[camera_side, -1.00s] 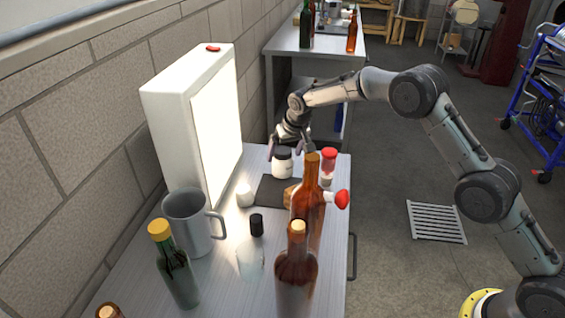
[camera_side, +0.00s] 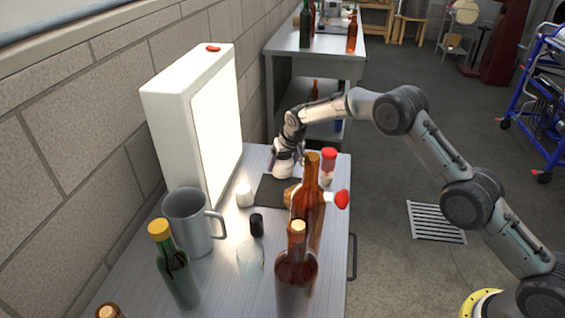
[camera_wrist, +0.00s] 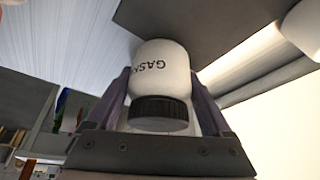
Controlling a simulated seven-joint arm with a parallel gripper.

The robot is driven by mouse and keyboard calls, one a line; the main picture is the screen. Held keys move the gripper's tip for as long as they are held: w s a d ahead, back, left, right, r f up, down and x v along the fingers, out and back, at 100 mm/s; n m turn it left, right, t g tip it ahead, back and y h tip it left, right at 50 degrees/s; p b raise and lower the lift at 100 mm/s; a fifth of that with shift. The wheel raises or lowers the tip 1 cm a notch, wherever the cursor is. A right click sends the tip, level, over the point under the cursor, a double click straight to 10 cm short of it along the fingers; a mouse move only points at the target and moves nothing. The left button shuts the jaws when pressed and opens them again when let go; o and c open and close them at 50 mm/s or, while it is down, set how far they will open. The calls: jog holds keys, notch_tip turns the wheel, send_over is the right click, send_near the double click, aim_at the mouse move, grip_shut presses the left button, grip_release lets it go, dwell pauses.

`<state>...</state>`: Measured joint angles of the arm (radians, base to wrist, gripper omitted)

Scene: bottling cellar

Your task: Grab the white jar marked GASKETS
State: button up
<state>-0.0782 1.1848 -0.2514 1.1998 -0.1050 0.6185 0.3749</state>
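The white jar marked GASKETS (camera_wrist: 163,68) stands on the bench in the side view (camera_side: 284,171), with its top hidden by my gripper. In the wrist view its black lid (camera_wrist: 160,113) faces my gripper, and only part of the lettering shows. My gripper (camera_wrist: 163,95) points down over the jar, one dark finger on each side of it. It also shows at the bench's far end in the side view (camera_side: 286,160). Both fingers look very close to the jar, but I cannot tell whether they touch or press on it.
A red-capped jar (camera_side: 329,166) stands close right of the gripper. A dark mat (camera_side: 270,188) and small white jar (camera_side: 244,195) lie nearer. The lit white panel (camera_side: 215,130) stands left. Brown bottles (camera_side: 296,272), a grey mug (camera_side: 188,225) and a green bottle (camera_side: 178,275) fill the near bench.

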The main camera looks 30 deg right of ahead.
jog(key=c, duration=0.9)
jog(key=shift+c, duration=0.2)
jog(key=shift+r, duration=0.1)
